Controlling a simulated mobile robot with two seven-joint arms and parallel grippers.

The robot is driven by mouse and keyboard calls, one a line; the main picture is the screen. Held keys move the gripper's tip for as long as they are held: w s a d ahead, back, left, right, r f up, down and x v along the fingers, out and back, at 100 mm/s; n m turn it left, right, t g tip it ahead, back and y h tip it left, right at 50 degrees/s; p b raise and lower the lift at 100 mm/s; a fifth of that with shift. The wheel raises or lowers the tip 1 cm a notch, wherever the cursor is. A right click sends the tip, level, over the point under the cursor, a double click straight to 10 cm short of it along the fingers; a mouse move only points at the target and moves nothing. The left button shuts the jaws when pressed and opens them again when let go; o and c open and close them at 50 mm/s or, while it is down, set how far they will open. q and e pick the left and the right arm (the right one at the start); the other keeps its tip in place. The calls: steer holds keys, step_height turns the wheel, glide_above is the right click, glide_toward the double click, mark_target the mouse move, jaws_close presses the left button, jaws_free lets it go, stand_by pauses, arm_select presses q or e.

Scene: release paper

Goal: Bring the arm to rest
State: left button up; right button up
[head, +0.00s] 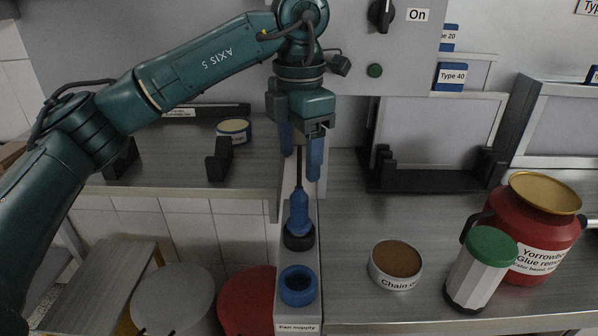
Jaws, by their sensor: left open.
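My left arm comes in from the left, and its wrist points down near the middle of the head view. My left gripper (301,177) is open, with its two blue fingers apart. It is above a blue pen-like tool (299,216) with a thin dark shaft. The tool stands upright in a black ring on the narrow holder labelled "Pen supply" (298,328). The shaft's tip reaches up near the fingers, and I cannot tell whether it lies between them in depth. My right gripper is not in view.
An empty blue ring (297,286) is at the holder's front. To the right stand a tin labelled "Chain" (396,264), a green-lidded container (482,268) and a red glue-remover jar (538,235). A black rack (428,178) is behind. A grey cabinet with a knob (381,15) is close behind my wrist.

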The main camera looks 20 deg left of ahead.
arm_select(q)
steer(key=shift+r, duration=0.3)
